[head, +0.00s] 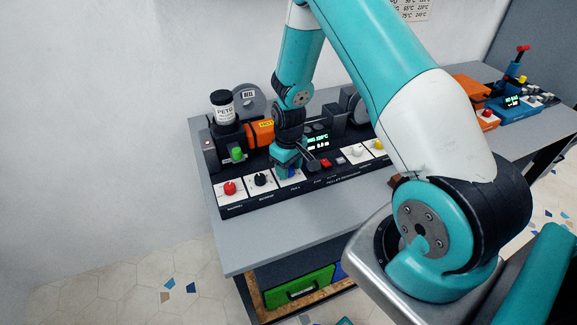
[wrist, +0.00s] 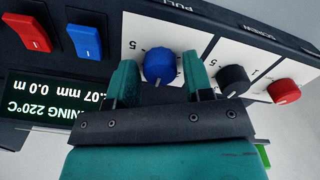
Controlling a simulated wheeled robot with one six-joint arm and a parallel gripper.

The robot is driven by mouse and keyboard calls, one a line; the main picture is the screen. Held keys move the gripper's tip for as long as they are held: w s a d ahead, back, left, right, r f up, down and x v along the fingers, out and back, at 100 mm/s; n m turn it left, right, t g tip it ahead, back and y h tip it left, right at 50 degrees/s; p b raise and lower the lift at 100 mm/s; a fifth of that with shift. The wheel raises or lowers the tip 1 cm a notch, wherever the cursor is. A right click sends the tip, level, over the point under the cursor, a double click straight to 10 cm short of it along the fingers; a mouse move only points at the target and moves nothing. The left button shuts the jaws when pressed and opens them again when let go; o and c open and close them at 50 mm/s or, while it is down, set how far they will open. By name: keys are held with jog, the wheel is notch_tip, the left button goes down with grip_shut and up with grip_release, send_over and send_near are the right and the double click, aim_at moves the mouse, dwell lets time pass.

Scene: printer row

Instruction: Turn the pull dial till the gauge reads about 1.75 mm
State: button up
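The blue pull dial (wrist: 159,66) is in the wrist view on a white scale plate marked PULL. My gripper (wrist: 160,80) is open, with one teal finger on each side of the dial and a narrow gap showing on both sides. The gauge display (wrist: 60,105) reads upside down in the wrist view, with 220°C and a value ending in ".07 mm"; its leading digit is unclear by the finger. In the head view my gripper (head: 288,167) is over the dial's plate, and the display (head: 318,139) is small and partly readable.
A black dial (wrist: 233,80) and a red dial (wrist: 284,90) are beside my finger. Blue (wrist: 84,41) and red (wrist: 27,31) switches lie on the other side. The panel stands on a grey table (head: 235,250) with an orange extruder part (head: 261,133) behind.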

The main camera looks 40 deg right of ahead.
jog(key=c, duration=0.6)
jog(key=m+b, duration=0.2)
jog(key=m, duration=0.3)
jog(key=shift+m, duration=0.4)
jog(key=m+b, duration=0.1)
jog(key=m, duration=0.3)
jog(key=shift+m, duration=0.4)
jog(key=o, duration=0.9)
